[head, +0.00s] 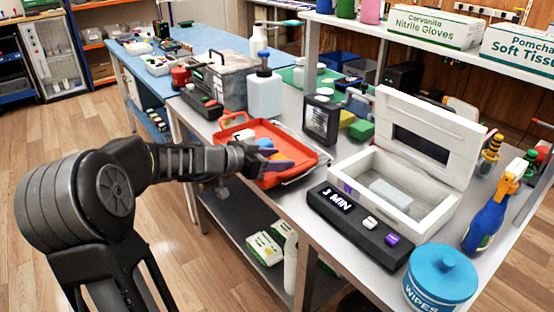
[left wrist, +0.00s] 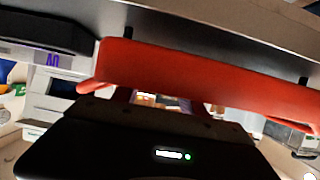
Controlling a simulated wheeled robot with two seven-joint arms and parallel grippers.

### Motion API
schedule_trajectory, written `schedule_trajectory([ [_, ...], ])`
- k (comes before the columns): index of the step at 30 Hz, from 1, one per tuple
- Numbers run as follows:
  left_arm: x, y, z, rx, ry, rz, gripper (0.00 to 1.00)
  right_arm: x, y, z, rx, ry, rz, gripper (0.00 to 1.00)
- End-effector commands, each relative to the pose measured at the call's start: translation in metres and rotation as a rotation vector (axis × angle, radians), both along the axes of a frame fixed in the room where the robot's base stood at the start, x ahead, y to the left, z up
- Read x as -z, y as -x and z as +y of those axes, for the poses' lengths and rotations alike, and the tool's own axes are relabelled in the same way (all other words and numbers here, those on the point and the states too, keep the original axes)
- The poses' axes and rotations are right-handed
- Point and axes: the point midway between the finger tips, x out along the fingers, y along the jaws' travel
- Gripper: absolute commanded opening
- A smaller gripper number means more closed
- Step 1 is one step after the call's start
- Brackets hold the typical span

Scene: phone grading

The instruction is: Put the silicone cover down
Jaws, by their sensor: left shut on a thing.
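My left gripper (head: 272,165) reaches in from the left and is low over the front part of the red tray (head: 305,143). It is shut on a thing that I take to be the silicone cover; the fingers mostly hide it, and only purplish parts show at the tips. I cannot tell whether it touches the tray. In the left wrist view the tray's red wall (left wrist: 200,72) runs across the picture and the held thing is hard to make out. My right gripper is not in view.
To the tray's right are a white open-lidded box (head: 425,215) and a black timer unit (head: 360,222) reading 3 MIN. A black-framed device (head: 321,120) and a white bottle (head: 264,95) stand behind it. A wipes tub (head: 440,278) and blue spray bottle (head: 485,222) stand front right.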

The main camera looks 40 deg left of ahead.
Motion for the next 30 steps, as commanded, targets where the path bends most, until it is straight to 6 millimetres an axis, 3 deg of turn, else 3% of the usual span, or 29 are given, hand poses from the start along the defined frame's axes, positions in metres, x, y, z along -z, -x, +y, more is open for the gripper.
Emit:
schedule_trajectory([
  [4,0.0,0.0,0.0,0.0,0.0,0.0,0.59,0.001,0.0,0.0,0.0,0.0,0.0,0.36],
  [17,-0.004,0.002,0.001,0.0,-0.002,0.0,0.59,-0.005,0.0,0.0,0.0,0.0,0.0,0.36],
  [30,-0.036,0.076,0.023,-0.001,-0.005,-0.001,0.59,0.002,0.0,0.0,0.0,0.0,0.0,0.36],
])
